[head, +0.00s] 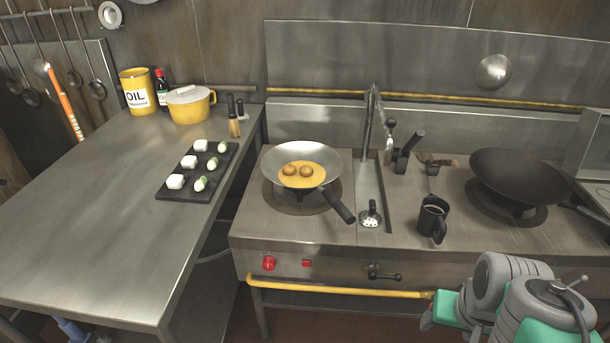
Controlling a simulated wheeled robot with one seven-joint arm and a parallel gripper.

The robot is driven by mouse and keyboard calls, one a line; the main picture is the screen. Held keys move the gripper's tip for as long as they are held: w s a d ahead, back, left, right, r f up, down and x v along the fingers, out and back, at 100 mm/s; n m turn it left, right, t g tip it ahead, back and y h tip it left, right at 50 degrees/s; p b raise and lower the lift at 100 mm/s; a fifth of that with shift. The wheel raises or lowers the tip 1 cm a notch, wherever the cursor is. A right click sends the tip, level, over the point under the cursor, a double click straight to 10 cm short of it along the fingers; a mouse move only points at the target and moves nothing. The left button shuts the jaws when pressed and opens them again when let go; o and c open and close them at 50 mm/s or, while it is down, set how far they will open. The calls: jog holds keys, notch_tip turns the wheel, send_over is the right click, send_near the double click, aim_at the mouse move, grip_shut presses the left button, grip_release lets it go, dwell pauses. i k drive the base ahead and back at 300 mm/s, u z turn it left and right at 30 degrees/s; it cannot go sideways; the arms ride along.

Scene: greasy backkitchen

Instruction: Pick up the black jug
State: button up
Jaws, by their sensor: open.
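The black jug (433,218) stands upright on the steel cooking counter, right of the sink trough and left of the dark wok. It has a dark handle and an open top, and its inside looks dark. Nothing touches it from above. Grey and green links of my arm show at the lower right, in front of the counter edge and below the jug. The fingertips of my gripper are not visible in the head view.
A pan (335,170) with yellow food sits left of the tap (373,110). A dark wok (515,175) stands right of the jug. A small holder with a dark handle (402,160) stands behind. A yellow rail (340,289) runs along the front. The left table (90,235) is mostly clear.

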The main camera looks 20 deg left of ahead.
aim_at(433, 211)
jog(key=z, duration=1.05)
jog(key=i, duration=0.85)
jog(key=u, duration=3.55)
